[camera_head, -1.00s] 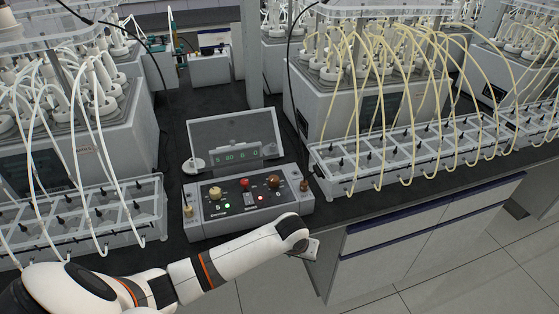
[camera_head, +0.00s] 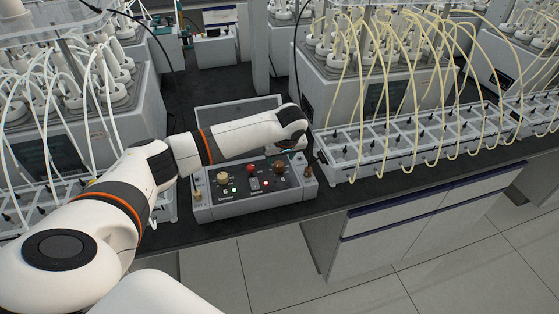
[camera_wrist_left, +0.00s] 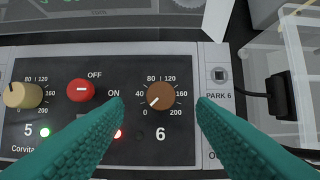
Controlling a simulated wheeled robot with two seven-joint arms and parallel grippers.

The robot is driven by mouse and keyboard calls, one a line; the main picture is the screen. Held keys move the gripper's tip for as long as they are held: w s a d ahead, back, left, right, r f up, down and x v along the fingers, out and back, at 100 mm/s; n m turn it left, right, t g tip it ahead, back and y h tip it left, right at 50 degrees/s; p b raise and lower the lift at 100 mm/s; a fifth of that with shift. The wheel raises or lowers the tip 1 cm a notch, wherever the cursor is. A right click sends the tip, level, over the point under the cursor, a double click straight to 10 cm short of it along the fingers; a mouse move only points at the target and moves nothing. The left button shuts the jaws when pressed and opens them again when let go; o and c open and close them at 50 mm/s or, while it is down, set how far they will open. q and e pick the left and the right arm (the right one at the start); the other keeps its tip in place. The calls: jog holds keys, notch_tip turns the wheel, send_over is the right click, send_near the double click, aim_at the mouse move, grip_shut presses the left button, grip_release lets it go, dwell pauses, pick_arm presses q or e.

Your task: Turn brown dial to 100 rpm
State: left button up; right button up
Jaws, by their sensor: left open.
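The brown dial (camera_head: 279,167) sits at the right of the grey control box (camera_head: 230,209). In the left wrist view the brown dial (camera_wrist_left: 160,97) is on the panel above the number 6. Its white mark points to the lower left, towards 0 on a scale that runs to 200. My left gripper (camera_wrist_left: 159,104) is open, with one teal finger on each side of the dial and gaps between them and it. In the head view my left wrist is above the box and its fingers are hidden. My right gripper is not in view.
A red knob (camera_wrist_left: 81,90) and a beige dial (camera_wrist_left: 23,95) are left of the brown dial. A rack of bottles (camera_head: 372,168) stands close on the right.

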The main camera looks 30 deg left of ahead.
aim_at(279, 164)
pick_arm(q)
jog(key=x, duration=0.5)
jog(key=c, duration=0.9)
jog(key=shift+c, duration=0.3)
jog(key=shift+p, duration=0.3)
